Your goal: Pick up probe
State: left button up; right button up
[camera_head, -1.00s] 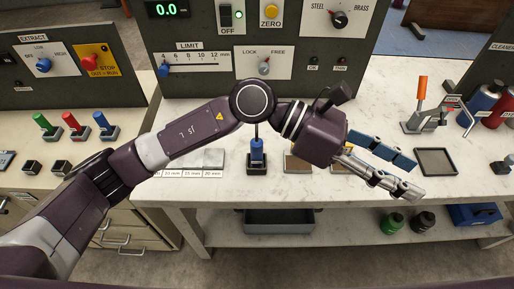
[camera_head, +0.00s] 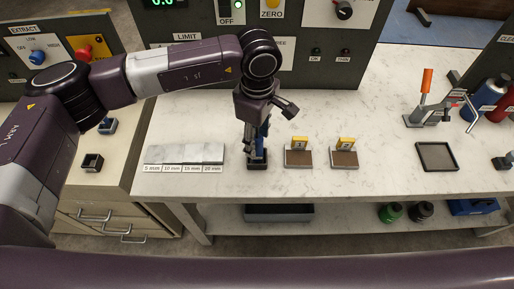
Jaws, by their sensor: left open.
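The probe (camera_head: 259,150), with a blue body, stands upright in a small black holder (camera_head: 257,164) near the front of the white bench. My left gripper (camera_head: 257,148) points down over it with its fingers open. The fingers appear to be on either side of the probe, and they hide most of it. I cannot tell whether they touch it. My right gripper is not in view.
Grey gauge plates (camera_head: 185,153) with mm labels lie left of the holder. Two brown blocks with yellow tags (camera_head: 298,157) (camera_head: 343,158) stand to its right. A dark square tray (camera_head: 437,156) and an orange-handled clamp (camera_head: 427,82) are further right. The control panel rises behind.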

pick_arm(q)
notch_tip(320, 180, down, 2)
jog(key=shift+a+f+p, duration=0.1)
jog(key=shift+p, duration=0.3)
jog(key=shift+f, duration=0.45)
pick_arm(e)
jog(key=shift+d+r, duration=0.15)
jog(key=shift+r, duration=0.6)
pick_arm(q)
jog(key=shift+c, duration=0.4)
grip_shut()
jog(key=shift+r, duration=0.1)
jog(key=shift+r, duration=0.5)
notch_tip(320, 180, up, 19)
jog(key=b, duration=0.5)
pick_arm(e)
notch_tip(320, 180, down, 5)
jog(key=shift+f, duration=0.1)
